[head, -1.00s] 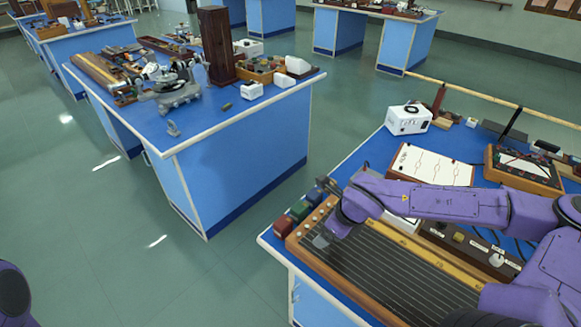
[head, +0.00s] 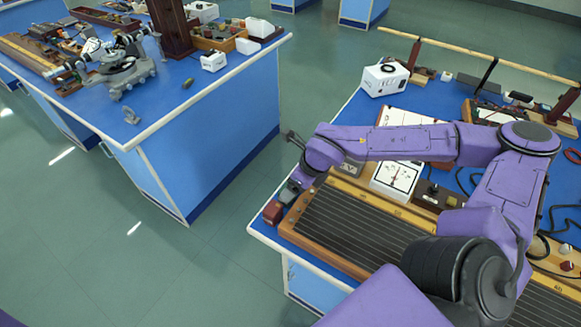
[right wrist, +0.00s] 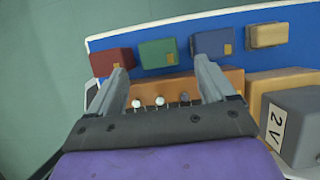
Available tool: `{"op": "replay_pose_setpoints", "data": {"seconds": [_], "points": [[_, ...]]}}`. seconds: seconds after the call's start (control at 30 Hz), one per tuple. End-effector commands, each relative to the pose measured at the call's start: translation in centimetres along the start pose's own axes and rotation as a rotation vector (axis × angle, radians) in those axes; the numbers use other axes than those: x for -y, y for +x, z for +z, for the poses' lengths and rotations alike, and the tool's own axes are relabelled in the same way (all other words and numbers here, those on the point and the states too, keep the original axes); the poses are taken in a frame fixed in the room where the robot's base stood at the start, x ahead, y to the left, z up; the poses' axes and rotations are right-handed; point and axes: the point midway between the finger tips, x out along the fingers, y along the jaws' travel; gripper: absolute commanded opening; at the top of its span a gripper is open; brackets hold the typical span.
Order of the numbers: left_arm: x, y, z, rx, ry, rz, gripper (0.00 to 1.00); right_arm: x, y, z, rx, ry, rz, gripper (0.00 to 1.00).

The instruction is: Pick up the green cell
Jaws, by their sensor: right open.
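The green cell (right wrist: 158,53) is a small block with an orange patch. In the right wrist view it lies on the blue bench top, between a red cell (right wrist: 111,61) and a blue cell (right wrist: 212,43). My right gripper (right wrist: 162,70) is open and empty. Its fingers point toward the row, with the green cell ahead of the gap between them. The left fingertip is close to the red cell and the right one close to the blue cell; contact cannot be told. In the head view my right arm hides the green cell, while the red cell (head: 272,212) shows. My left gripper is out of view.
A tan block (right wrist: 266,35) ends the row. A wooden board with dark strips (head: 345,232) lies beside the cells, its knobs (right wrist: 160,101) below the gripper. A grey "2 V" box (right wrist: 292,125) is at right. The bench's left edge drops to open floor.

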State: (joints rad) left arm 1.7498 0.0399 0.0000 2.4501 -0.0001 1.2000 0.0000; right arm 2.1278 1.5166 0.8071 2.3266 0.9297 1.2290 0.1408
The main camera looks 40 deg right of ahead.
Motion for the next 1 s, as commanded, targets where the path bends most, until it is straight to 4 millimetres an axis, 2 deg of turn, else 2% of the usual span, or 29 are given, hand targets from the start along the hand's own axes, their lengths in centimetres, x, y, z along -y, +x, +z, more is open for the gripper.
{"op": "replay_pose_setpoints", "data": {"seconds": [0.03, 0.2, 0.33, 0.5, 0.77, 0.8, 0.87, 0.9, 0.97, 1.0], "points": [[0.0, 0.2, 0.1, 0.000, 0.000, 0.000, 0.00, 0.0, 1.2, -0.2, -0.006, -0.003, 0.000, 0.83], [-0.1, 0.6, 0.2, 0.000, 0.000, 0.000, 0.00, -0.1, 4.7, -0.4, -0.011, -0.002, 0.001, 0.83], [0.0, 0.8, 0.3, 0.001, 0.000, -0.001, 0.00, -0.1, 6.6, -0.4, -0.012, -0.002, 0.002, 0.83], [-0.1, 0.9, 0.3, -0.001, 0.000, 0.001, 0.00, 0.0, 7.6, -0.2, -0.004, -0.001, 0.002, 0.83], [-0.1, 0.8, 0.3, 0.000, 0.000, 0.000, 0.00, 0.0, 7.6, -0.1, -0.001, 0.000, 0.001, 0.83], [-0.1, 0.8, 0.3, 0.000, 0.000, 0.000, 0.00, 0.0, 7.5, -0.1, -0.001, 0.000, 0.001, 0.76], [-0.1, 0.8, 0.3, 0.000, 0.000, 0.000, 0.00, 0.0, 7.5, -0.1, 0.000, 0.000, 0.001, 0.57], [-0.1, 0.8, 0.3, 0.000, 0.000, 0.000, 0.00, 0.0, 7.5, -0.1, 0.000, 0.000, 0.001, 0.44], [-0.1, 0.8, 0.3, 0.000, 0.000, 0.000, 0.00, 0.0, 7.5, -0.1, 0.000, 0.001, 0.001, 0.24], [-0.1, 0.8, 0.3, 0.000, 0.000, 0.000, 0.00, 0.0, 7.5, -0.1, 0.000, 0.001, 0.001, 0.22]]}}
